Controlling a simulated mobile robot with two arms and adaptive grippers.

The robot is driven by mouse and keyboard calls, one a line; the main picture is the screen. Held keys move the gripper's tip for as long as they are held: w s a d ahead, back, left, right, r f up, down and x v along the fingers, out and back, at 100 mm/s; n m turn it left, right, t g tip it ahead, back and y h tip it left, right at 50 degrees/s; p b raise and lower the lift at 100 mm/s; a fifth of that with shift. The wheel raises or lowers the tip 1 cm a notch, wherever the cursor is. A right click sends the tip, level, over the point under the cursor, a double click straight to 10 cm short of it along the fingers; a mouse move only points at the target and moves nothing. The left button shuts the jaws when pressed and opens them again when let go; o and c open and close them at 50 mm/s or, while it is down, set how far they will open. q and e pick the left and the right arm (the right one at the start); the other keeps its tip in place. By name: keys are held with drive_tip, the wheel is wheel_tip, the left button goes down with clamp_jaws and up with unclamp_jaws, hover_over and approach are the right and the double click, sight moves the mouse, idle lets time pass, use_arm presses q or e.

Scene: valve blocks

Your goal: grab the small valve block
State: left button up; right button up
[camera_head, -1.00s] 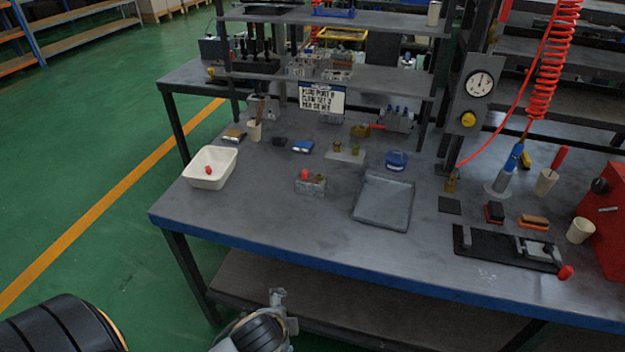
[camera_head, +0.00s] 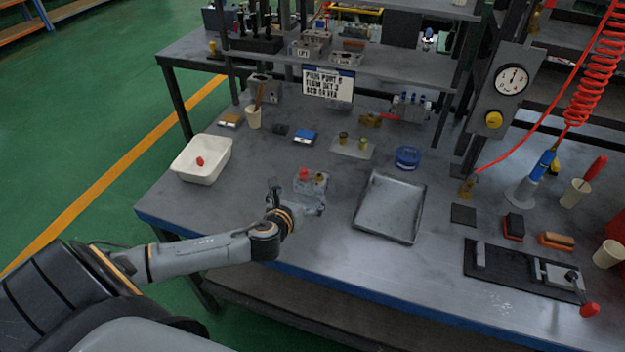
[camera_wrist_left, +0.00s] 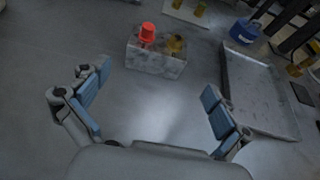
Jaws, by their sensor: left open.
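The small valve block (camera_head: 312,181) is a grey block with a red cap and a brass fitting on top. It stands upright on the workbench, left of the grey tray. It also shows in the left wrist view (camera_wrist_left: 156,58), ahead of the fingers and near the top middle. My left gripper (camera_head: 298,202) is at the block's near side, low over the bench. In the left wrist view its two blue-padded fingers (camera_wrist_left: 158,103) are spread wide, with only bare bench between them. The block lies beyond the fingertips. My right gripper is not in view.
The grey tray (camera_head: 415,236) lies just right of the block. A white bin (camera_head: 217,168) with a red piece stands to the left. Bench around the block is mostly clear.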

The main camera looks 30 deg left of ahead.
sight(309, 185)
use_arm(q)
drive_tip(key=x, duration=0.3)
drive_tip(key=shift+w+f, duration=0.25)
drive_tip(key=x, duration=0.2)
drive_tip(key=shift+w+a, duration=0.25)
drive_tip(key=shift+w, duration=0.1)
drive_tip(key=x, duration=0.3)
drive_tip(key=shift+w+a+f, duration=0.15)
drive_tip(key=shift+f, duration=0.1)
drive_tip(key=shift+w+f, duration=0.1)
drive_tip(key=shift+w, duration=0.1)
drive_tip(key=c, duration=1.4)
drive_tip(key=shift+a, duration=0.1)
drive_tip(key=shift+c, duration=0.5)
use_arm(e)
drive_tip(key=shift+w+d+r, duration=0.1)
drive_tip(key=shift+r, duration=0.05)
use_arm(q)
drive_tip(key=shift+r, duration=0.25)
